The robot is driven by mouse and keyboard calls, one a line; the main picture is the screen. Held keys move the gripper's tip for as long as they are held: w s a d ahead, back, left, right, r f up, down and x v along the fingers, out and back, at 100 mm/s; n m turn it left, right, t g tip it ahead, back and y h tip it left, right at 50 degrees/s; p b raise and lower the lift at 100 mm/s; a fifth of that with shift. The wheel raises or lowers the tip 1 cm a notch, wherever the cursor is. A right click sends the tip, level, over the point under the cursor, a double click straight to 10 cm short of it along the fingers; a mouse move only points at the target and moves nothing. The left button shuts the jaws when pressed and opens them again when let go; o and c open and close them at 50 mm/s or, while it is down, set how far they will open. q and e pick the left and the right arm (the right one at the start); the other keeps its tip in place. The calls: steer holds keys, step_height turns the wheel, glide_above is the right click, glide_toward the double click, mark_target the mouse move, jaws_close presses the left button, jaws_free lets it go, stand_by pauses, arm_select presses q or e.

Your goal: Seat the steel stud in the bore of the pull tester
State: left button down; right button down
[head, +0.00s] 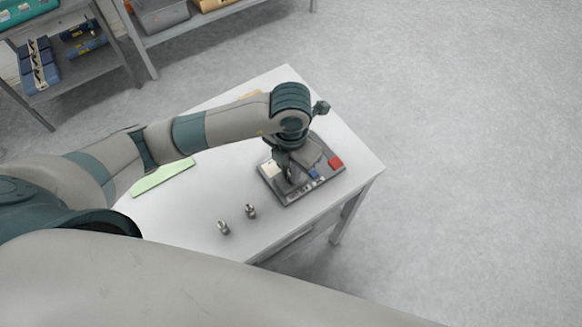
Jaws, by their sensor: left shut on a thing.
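My left gripper (288,175) reaches down over a dark grey plate (296,197), which seems to be the pull tester's base. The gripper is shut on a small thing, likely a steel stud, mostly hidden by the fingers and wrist. I cannot tell whether it touches the plate. A grey block (308,152) stands on the plate. The bore is not visible. Two small steel studs stand upright on the white table, a nearer stud (223,228) and a farther stud (250,211). My right gripper is out of view.
The plate carries a red patch (335,162), a blue patch (314,174) and a whitish patch (271,169). A green sheet (163,177) lies on the white table (205,205) under my left arm. Grey shelves (75,85) stand at the upper left. The table's right strip is clear.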

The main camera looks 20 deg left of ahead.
arm_select(q)
steer(key=shift+f, duration=0.15)
steer(key=c, duration=1.7)
jaws_free()
steer(key=shift+o, duration=0.2)
steer(key=shift+r, duration=0.25)
steer(key=shift+r, duration=0.4)
step_height(320, 180, up, 11)
steer(key=b, duration=0.1)
steer(key=shift+b, duration=0.4)
